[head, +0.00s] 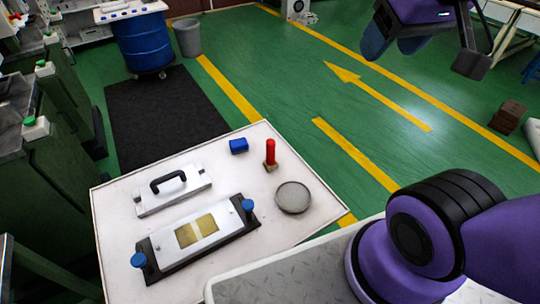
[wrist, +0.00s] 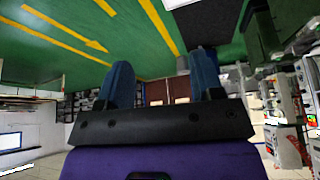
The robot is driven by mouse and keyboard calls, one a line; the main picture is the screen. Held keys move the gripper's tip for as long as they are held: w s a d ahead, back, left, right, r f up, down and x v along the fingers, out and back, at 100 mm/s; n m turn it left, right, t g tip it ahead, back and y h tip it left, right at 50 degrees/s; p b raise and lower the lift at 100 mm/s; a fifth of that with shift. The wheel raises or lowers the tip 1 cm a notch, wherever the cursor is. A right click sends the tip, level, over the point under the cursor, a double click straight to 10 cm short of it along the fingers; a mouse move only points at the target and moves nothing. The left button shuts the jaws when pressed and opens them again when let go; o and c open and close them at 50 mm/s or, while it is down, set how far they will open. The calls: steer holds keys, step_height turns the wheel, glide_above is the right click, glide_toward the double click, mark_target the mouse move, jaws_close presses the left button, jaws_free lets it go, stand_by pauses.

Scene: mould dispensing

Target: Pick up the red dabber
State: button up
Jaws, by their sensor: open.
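The red dabber (head: 270,151) stands upright on the white table (head: 118,273), toward its far right part. It has a red handle and a small tan base. My gripper (head: 392,45) is at the top right of the head view, raised well away from the table. In the wrist view, my gripper's (wrist: 163,82) two blue fingers are spread apart with nothing between them. The dabber does not show in the wrist view.
A white plate with a black handle (head: 172,190) and a mould with blue knobs (head: 160,248) lie to the left. Green floor (head: 290,75) is clear beyond.

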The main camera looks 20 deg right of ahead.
steer(key=shift+o, duration=0.4)
steer(key=g, duration=0.5)
glide_above(271, 148)
steer(key=w, duration=0.2)
steer(key=f, duration=3.7)
steer(key=shift+s+d, duration=0.15)
steer(key=shift+d, duration=0.05)
steer(key=shift+f, duration=5.55)
